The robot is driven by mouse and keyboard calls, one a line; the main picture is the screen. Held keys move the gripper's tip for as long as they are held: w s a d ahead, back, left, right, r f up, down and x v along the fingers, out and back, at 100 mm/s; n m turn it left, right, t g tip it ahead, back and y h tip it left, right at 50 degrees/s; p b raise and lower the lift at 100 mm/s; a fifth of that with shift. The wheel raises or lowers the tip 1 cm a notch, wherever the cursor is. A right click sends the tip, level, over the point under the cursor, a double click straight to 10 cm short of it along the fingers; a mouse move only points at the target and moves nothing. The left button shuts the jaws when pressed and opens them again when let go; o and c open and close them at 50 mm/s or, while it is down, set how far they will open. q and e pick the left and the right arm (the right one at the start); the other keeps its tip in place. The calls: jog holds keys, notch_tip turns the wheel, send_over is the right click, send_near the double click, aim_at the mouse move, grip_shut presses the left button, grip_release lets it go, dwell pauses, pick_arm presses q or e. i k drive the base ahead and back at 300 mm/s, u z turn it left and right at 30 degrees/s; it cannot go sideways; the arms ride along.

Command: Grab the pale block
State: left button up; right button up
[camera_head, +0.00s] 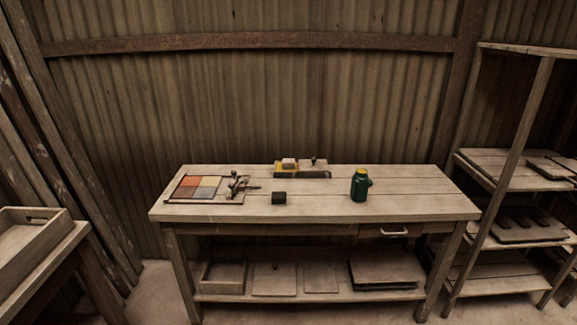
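A small pale block (289,162) shows at the back middle of the wooden workbench (420,206). It appears to rest on the left part of a low yellow and dark base (302,173). A small dark knob (313,161) stands on that base to the right of the block. Neither of my grippers is in view, and nothing is seen touching the block.
A framed panel of coloured tiles (198,186) lies at left on the bench, with a dark metal tool (236,186) at its right edge. A dark cube (279,198) sits in front. A green bottle (360,185) stands right.

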aim_at(287, 163)
jog(key=u, duration=0.5)
jog(key=k, duration=0.6)
jog(key=z, duration=0.1)
jog(key=i, duration=0.5)
jog(key=z, duration=0.95)
jog(key=i, duration=1.25)
jog(key=u, duration=0.95)
jog(key=i, duration=0.6)
jog(key=u, duration=0.65)
